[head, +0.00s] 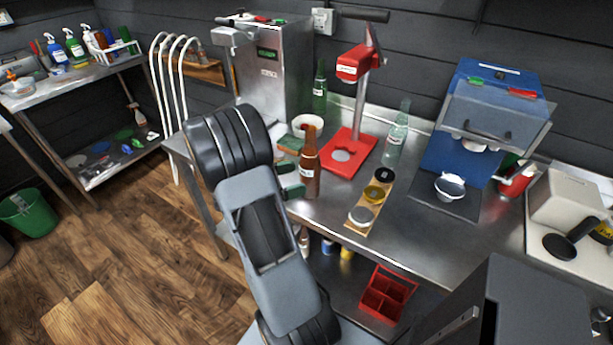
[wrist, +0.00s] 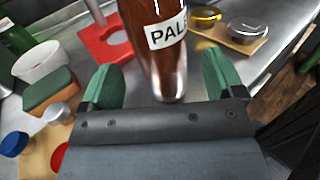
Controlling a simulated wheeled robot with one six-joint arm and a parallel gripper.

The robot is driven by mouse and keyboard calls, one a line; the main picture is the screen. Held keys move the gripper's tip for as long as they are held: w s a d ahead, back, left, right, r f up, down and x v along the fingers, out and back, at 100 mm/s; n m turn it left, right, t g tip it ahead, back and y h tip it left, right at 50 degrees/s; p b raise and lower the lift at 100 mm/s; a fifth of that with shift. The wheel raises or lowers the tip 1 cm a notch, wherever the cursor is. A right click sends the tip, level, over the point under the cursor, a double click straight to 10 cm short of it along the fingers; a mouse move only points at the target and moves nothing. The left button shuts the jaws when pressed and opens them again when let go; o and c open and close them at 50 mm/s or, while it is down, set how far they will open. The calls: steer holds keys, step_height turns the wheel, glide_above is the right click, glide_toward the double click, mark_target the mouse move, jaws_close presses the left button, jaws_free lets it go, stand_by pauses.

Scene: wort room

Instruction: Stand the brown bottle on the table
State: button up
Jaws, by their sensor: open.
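The brown bottle (head: 310,172) stands upright on the metal table (head: 413,225) in the head view, left of the red stand. In the wrist view the bottle (wrist: 160,62) shows large, with a white label reading "PALE"; its top is out of frame. My gripper (wrist: 164,78) is open, with one green finger pad on each side of the bottle's lower part. Gaps show between the pads and the glass. In the head view my arm partly hides the area left of the bottle.
A red capper stand (head: 350,140) is behind the bottle. A wooden strip with lids (head: 371,201) lies to its right. A clear bottle (head: 397,137) and a green bottle (head: 320,90) stand farther back. A white bowl (wrist: 43,62) and a sponge (wrist: 50,92) sit to the left.

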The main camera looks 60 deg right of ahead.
steer(key=w+a+r+m+t+y, duration=0.1)
steer(key=a+m+t+y, duration=0.4)
steer(key=a, duration=1)
steer(key=w+a+r+m+t+y, duration=0.1)
steer(key=w+a+m+t+y, duration=0.1)
steer(key=a+m+t+y, duration=0.3)
steer(key=a+t+y, duration=0.4)
steer(key=a+t, duration=0.1)
steer(key=a, duration=0.5)
steer(key=shift+r+b, duration=0.3)
steer(key=shift+r, duration=0.1)
steer(key=shift+w+a, duration=0.1)
step_height(320, 180, up, 2)
steer(key=shift+p, duration=0.8)
